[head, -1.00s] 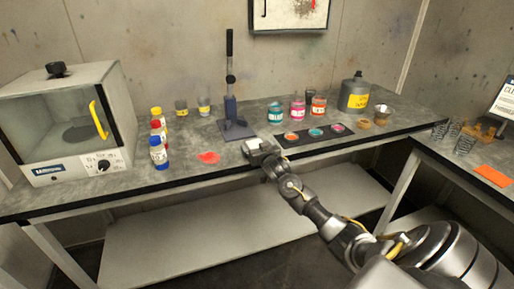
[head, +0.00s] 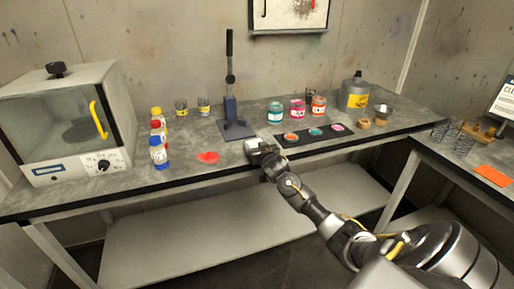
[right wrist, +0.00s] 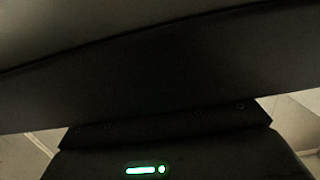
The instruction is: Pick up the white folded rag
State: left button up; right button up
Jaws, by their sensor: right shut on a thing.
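The white folded rag (head: 253,144) shows as a small pale patch at the front edge of the bench, right of the red-orange splash. My right gripper (head: 257,148) is at the rag and is shut on it; its fingers are mostly hidden by the wrist. The right wrist view is dark, filled by the bench edge and underside, and shows neither the rag nor the fingertips clearly. My left gripper is not in view.
A press stand (head: 236,128) stands just behind my right gripper. A dark strip (head: 298,139) with paint lids lies to its right. Paint jars (head: 275,115) stand behind that strip. Bottles (head: 158,153) and an oven (head: 70,125) are at left. A red-orange splash (head: 208,157) lies on the bench.

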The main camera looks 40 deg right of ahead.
notch_tip(320, 180, up, 3)
jog(key=shift+r+b, duration=0.1)
jog(key=shift+b, duration=0.3)
jog(key=s+r, duration=0.1)
jog(key=r, duration=0.1)
jog(key=s+a+r, duration=0.1)
jog(key=s, duration=0.1)
jog(key=s+a+r, duration=0.1)
jog(key=r, duration=0.1)
jog(key=shift+s+a+r, duration=0.15)
jog(key=shift+r, duration=0.2)
jog(key=s+a+r, duration=0.4)
jog(key=s, duration=0.4)
jog(key=shift+a, duration=0.2)
